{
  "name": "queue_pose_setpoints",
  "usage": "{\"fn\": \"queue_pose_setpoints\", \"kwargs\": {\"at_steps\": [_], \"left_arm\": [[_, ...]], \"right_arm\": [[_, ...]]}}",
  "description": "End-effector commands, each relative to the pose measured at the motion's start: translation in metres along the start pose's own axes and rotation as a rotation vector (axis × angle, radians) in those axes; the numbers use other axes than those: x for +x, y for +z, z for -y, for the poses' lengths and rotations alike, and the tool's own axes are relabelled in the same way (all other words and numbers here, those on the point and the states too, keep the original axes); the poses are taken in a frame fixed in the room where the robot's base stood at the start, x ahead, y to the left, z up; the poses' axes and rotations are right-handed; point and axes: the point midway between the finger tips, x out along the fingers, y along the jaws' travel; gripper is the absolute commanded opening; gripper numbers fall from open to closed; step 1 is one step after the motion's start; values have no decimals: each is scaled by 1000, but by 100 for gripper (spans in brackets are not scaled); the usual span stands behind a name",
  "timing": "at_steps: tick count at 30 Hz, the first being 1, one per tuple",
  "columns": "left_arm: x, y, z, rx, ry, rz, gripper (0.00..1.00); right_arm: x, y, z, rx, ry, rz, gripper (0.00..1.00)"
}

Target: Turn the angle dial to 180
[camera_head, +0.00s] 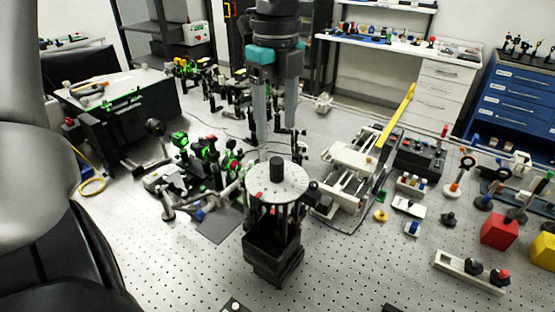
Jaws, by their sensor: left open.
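The angle dial (292,178) is a white round disc with fine marks. It lies flat on top of a black post stand (272,245) in the middle of the head view. A black cylindrical knob (277,168) stands upright at its centre. A small red mark shows near the dial's left edge; the numbers are too small to read. My left gripper (275,132), with teal parts and two grey fingers, points down behind and above the knob in the picture. Its fingers are apart with nothing between them, and they appear clear of the knob. My right gripper is not in view.
Green-lit optics (205,155) crowd the left of the dial. A white rail stage (352,165) with a yellow bar (398,112) stands to its right. A red block (499,231) and a white holder (470,272) are further right. The perforated bench in front is mostly clear.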

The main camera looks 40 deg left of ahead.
Motion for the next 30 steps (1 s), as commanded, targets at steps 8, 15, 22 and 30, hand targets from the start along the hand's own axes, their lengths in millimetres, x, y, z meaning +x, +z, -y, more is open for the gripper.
{"fn": "queue_pose_setpoints", "kwargs": {"at_steps": [8, 15, 22, 30], "left_arm": [[60, 0, -1, 0, 5, -3, 62], [88, 0, 0, -1, 0, -2, 62], [95, 0, 0, 0, -3, -2, 62], [95, 0, 0, 0, -2, -2, 52]], "right_arm": [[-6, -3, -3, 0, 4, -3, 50], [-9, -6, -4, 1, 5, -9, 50], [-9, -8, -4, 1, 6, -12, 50], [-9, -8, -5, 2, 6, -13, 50]]}}
